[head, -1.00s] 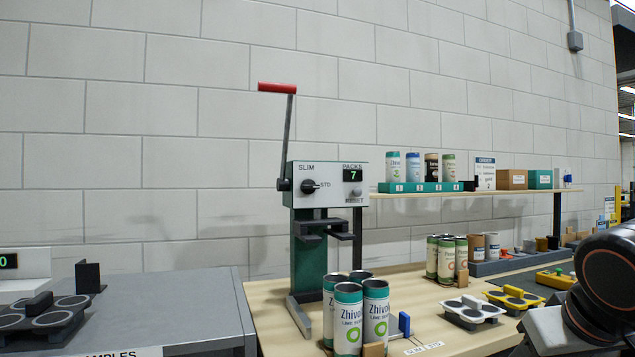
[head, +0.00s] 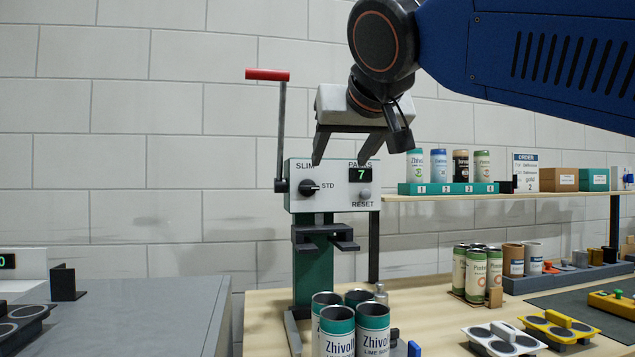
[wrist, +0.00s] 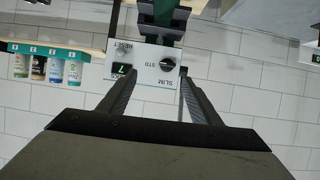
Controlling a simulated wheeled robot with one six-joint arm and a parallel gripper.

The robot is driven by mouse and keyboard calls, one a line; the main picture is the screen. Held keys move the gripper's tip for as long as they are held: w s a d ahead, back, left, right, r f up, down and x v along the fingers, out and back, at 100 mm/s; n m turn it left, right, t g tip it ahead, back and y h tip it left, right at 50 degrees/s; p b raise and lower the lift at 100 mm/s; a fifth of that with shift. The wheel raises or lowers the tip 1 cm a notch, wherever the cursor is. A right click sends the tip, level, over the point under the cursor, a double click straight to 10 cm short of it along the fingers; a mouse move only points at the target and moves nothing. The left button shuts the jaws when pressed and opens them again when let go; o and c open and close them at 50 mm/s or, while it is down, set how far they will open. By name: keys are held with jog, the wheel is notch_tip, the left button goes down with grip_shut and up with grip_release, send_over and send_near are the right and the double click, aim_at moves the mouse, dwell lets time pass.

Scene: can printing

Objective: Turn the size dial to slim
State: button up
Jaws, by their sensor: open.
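The size dial (head: 309,188) is a black knob on the grey front panel of the press (head: 334,172), between the labels SLIM, above left, and STD, to its right. In the head view its pointer is toward STD. The dial also shows in the wrist view (wrist: 167,64), upside down, between the lines of my two fingers. My gripper (head: 340,162) is open and empty. In the head view its fingers overlap the upper part of the panel, above the dial. No contact with the dial shows.
A red-handled lever (head: 267,75) rises at the press's left. The PACKS display (head: 360,175) reads 7, with a RESET button (head: 364,194) below. Zhivolt cans (head: 373,330) stand in front of the press. A shelf with a green can rack (head: 447,188) is at right.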

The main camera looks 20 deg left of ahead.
jog(key=a+r, duration=0.2)
send_near(309, 186)
jog(key=shift+y, duration=0.3)
jog(key=x, duration=0.7)
jog(key=shift+w+d, duration=0.1)
jog(key=shift+w, duration=0.25)
jog(key=c, duration=1)
jog(key=shift+c, duration=0.2)
